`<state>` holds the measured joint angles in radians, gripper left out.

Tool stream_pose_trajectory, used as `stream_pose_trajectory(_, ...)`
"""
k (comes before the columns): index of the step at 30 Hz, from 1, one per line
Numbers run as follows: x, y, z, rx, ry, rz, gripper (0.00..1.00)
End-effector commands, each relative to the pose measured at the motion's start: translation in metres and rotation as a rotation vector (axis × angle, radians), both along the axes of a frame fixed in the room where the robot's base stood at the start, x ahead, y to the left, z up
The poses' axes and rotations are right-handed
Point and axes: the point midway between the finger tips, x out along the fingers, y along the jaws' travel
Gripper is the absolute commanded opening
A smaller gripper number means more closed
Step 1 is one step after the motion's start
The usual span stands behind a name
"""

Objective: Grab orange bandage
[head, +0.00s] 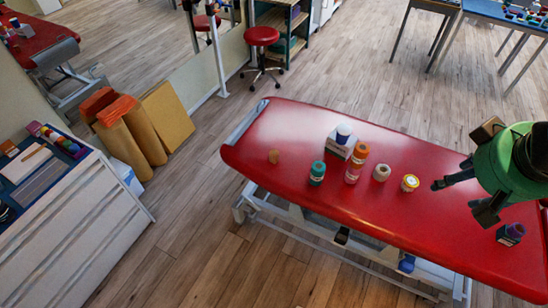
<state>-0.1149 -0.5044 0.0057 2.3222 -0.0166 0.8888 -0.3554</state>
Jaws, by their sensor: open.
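My gripper (460,200) is open and empty at the right. It hangs over the right part of the table, well apart from the orange cylinder.
A teal roll (317,172) and a white box with a blue-topped item (341,142) flank the cylinder. A beige roll (381,172) and a yellow-and-white roll (410,182) stand between it and my gripper. A dark purple item (510,233) is at right.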

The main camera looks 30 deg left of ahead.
Motion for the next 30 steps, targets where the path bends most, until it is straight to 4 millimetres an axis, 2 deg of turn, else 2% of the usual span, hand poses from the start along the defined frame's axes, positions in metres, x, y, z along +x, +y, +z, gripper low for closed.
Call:
stream_pose_trajectory(1, 0.013, 0.007, 0.000, -0.019, 0.009, 0.050, 0.57)
stream_pose_trajectory(8, 0.064, 0.040, -0.001, -0.106, 0.031, 0.284, 0.57)
stream_pose_trajectory(16, 0.123, 0.087, -0.014, -0.203, 0.052, 0.561, 0.57)
stream_pose_trajectory(23, 0.170, 0.134, -0.034, -0.281, 0.067, 0.800, 0.57)
stream_pose_trajectory(30, 0.213, 0.189, -0.064, -0.360, 0.080, 1.052, 0.57)
